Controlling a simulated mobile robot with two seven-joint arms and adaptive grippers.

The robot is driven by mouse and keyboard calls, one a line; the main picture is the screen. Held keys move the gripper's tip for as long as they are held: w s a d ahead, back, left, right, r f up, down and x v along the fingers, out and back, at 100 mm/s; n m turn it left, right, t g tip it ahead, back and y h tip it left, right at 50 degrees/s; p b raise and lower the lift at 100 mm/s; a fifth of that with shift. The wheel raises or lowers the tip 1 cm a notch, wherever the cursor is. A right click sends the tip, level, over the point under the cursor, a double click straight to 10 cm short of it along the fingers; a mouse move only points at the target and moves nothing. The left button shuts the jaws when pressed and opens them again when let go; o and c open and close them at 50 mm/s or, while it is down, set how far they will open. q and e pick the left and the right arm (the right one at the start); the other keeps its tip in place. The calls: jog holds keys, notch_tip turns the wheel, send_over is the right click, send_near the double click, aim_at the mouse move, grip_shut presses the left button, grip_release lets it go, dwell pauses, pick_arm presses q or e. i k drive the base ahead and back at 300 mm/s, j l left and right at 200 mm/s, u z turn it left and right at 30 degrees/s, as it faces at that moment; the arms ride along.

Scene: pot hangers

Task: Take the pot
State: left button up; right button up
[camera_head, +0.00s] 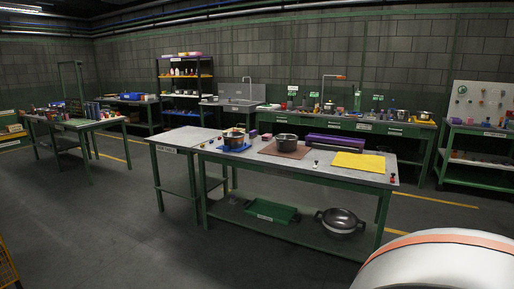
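A dark pot (286,143) stands on a brown mat (298,153) on top of the front table. A second, lighter pot (233,138) with orange on it stands on a blue mat (229,149) to its left. A wide dark pot with side handles (340,218) sits on the lower shelf of the same table, at the right. The task does not say which pot is meant. Neither of my grippers is in view.
The front table (345,177) also holds a purple box (335,141) and a yellow mat (359,162). A green tray (271,211) lies on its lower shelf. Workbenches line the back wall.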

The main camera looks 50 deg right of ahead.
aim_at(285, 142)
jog(key=z, duration=1.8)
jog(key=i+z, duration=0.15)
jog(key=i, duration=0.6)
jog(key=i+u, duration=0.3)
jog(key=i, duration=0.4)
jog(key=i+l+u, duration=0.3)
jog(key=i, duration=0.35)
jog(key=i+j, duration=0.15)
jog(key=i, duration=0.55)
jog(key=i+j, duration=0.2)
jog(key=i, duration=0.55)
jog(key=i+j+z, duration=0.1)
jog(key=i+z, duration=0.15)
jog(key=z, duration=0.2)
jog(key=i+j+z, duration=0.15)
jog(key=z, duration=0.25)
jog(key=i+j+z, duration=0.3)
jog(key=z, duration=0.15)
jog(key=k+j+u, duration=0.3)
jog(key=i+l+z, duration=0.1)
jog(key=i+z, duration=0.15)
jog(key=i, duration=0.15)
